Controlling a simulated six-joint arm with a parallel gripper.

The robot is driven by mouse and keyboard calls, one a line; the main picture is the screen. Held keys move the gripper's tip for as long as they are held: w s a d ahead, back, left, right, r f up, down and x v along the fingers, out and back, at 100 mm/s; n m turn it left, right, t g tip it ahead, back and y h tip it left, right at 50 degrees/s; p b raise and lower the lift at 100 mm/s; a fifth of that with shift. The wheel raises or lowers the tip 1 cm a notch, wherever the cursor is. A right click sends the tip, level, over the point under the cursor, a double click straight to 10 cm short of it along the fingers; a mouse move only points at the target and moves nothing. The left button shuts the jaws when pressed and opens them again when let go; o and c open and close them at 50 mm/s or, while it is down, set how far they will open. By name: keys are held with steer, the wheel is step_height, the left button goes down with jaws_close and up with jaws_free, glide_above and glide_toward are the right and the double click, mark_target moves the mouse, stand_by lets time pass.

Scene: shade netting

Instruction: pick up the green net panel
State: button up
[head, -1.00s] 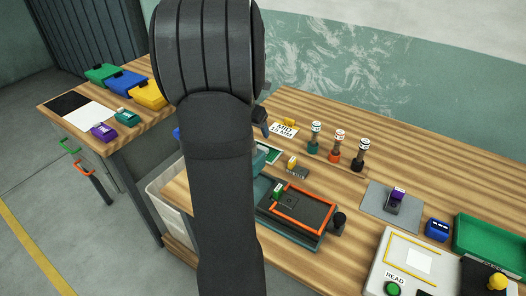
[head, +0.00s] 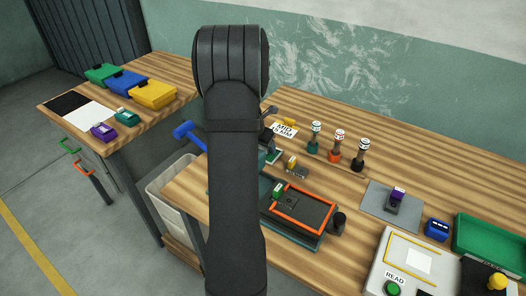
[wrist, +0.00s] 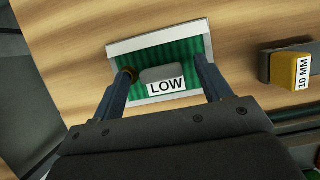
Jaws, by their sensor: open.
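The green net panel (wrist: 185,52) lies flat on the wooden bench in the wrist view, with a pale frame, a grey block (wrist: 159,74) at its middle and a white "LOW" label. My gripper (wrist: 164,70) is open above it, one finger on each side of the block. I cannot tell whether the fingers touch the panel. A dark round spot shows by the left fingertip. In the head view only a green and white edge of the panel (head: 274,156) shows; my arm hides the rest.
A yellow "10 MM" block (wrist: 301,70) stands right of the panel. An orange-framed tray (head: 303,208) lies in front, and several labelled posts (head: 338,146) stand at the back right. A blue handle-like thing (head: 189,132) shows left of my arm.

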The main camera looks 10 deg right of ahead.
steer(key=shift+f, duration=0.2)
steer(key=c, duration=1.1)
steer(key=shift+r, duration=0.1)
steer(key=shift+w+r, duration=0.1)
steer(key=shift+r, duration=0.1)
step_height(320, 180, up, 4)
steer(key=shift+f, duration=0.2)
steer(key=s+d+r, duration=0.7)
steer(key=s+d, duration=0.1)
steer(key=s, duration=0.1)
steer(key=s+a, duration=0.1)
steer(key=s, duration=0.6)
steer(key=s+a, duration=0.1)
steer(key=s, duration=0.6)
steer(key=s+a, duration=0.1)
steer(key=s, duration=0.6)
steer(key=shift+s+a+r, duration=0.1)
steer(key=shift+a+r, duration=0.05)
steer(key=shift+r, duration=0.05)
